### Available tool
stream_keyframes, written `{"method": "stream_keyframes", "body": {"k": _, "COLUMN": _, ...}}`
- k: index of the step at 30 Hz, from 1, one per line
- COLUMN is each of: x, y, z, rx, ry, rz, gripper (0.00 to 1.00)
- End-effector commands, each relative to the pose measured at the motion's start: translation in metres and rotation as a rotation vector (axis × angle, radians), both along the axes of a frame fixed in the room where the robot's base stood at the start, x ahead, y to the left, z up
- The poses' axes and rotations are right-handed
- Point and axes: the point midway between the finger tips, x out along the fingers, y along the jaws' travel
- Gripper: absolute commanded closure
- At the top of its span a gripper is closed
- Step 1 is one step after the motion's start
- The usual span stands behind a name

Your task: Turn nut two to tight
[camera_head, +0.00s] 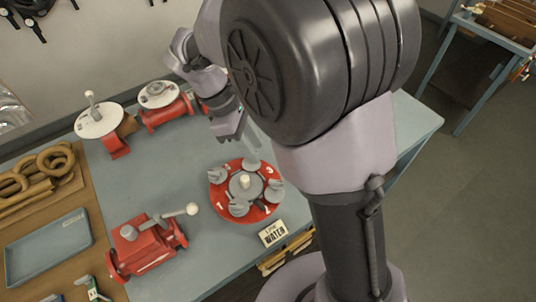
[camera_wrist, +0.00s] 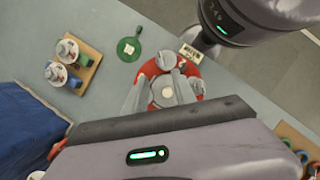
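A red round flange (camera_head: 215,190) with white numbers lies on the grey-blue bench in the head view. Grey wing nuts (camera_head: 274,189) sit around its grey hub, which has a pale central post (camera_head: 244,181). Which nut is number two I cannot tell, as the numbers are small and partly hidden. My gripper (camera_head: 240,133) hangs above the far side of the flange, pointing down. In the wrist view, the fingers of my gripper (camera_wrist: 164,95) are apart, with the red flange (camera_wrist: 150,68) and its grey nuts showing beyond and between them. Nothing is visibly gripped.
A red valve with a ball-ended lever (camera_head: 145,246) stands at the near left. Two red fittings with white dials (camera_head: 100,121) (camera_head: 158,95) stand behind. A water sign (camera_head: 273,234) lies near the bench edge. A blue tray (camera_head: 48,245) is at left.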

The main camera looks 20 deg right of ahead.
Motion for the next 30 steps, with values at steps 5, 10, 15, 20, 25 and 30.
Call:
{"method": "stream_keyframes", "body": {"k": 5, "x": -0.011, "y": -0.019, "z": -0.057, "rx": 0.0, "ry": 0.003, "rz": -0.002, "gripper": 0.67}}
{"method": "stream_keyframes", "body": {"k": 10, "x": -0.019, "y": -0.035, "z": -0.098, "rx": 0.001, "ry": 0.0, "rz": -0.004, "gripper": 0.67}}
{"method": "stream_keyframes", "body": {"k": 15, "x": -0.023, "y": -0.044, "z": -0.12, "rx": 0.002, "ry": -0.001, "rz": -0.004, "gripper": 0.67}}
{"method": "stream_keyframes", "body": {"k": 20, "x": -0.024, "y": -0.046, "z": -0.126, "rx": 0.003, "ry": -0.002, "rz": -0.003, "gripper": 0.67}}
{"method": "stream_keyframes", "body": {"k": 25, "x": -0.024, "y": -0.046, "z": -0.126, "rx": 0.002, "ry": -0.002, "rz": -0.004, "gripper": 0.67}}
{"method": "stream_keyframes", "body": {"k": 30, "x": -0.024, "y": -0.046, "z": -0.125, "rx": 0.002, "ry": -0.003, "rz": -0.004, "gripper": 0.93}}
